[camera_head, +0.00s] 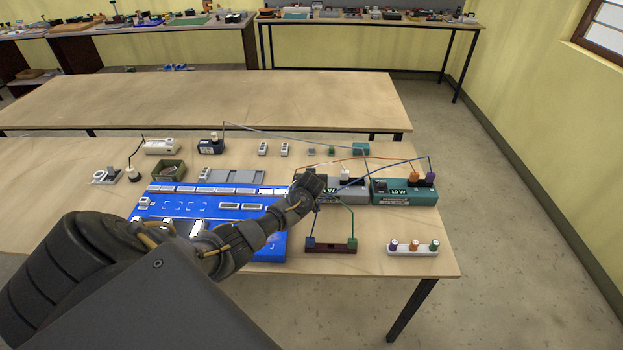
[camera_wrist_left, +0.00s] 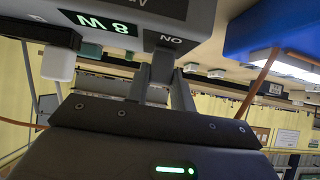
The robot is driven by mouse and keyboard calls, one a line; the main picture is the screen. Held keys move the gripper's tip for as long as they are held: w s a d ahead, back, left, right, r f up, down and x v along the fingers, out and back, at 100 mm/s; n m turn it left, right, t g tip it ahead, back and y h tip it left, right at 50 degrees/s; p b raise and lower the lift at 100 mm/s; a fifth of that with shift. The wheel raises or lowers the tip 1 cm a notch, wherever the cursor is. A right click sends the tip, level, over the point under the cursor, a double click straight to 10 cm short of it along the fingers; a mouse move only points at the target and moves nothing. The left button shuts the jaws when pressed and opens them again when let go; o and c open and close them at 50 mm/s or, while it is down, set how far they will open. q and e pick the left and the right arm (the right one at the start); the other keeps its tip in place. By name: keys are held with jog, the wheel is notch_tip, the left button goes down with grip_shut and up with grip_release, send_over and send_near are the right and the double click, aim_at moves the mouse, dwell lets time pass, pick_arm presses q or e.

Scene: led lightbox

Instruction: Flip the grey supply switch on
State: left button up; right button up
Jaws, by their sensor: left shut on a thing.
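The grey supply (camera_head: 352,195) stands on the table right of centre, partly hidden behind my left gripper (camera_head: 312,184). In the left wrist view the grey supply (camera_wrist_left: 195,15) is close up and upside down, with a green "8 W" display (camera_wrist_left: 100,22) and an "ON" mark. My left gripper (camera_wrist_left: 168,62) has its fingertips at the supply's face beside the "ON" mark. My right gripper is not in view.
A teal supply (camera_head: 404,193) reading "10 W" stands just right of the grey one, with wires running from both. A dark red block (camera_head: 331,247) and a white strip with coloured knobs (camera_head: 413,247) lie in front. A blue board (camera_head: 165,209) lies left, under my arm.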

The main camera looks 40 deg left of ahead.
pick_arm(q)
jog(key=shift+s+d+f+t+y+b, duration=0.25)
jog(key=shift+f+t+y+b, duration=0.1)
jog(key=shift+t+y+b, duration=0.3)
jog(key=shift+s+r+t+b, duration=0.1)
jog(key=shift+t+b, duration=0.25)
jog(key=shift+t, duration=0.1)
jog(key=o, duration=1)
jog(key=shift+s+d+r, duration=0.2)
jog(key=shift+s+d, duration=0.1)
jog(key=shift+s, duration=0.05)
jog(key=v, duration=0.9)
jog(key=shift+s+d+r, duration=0.1)
jog(key=shift+s+d, duration=0.15)
jog(key=shift+s, duration=0.05)
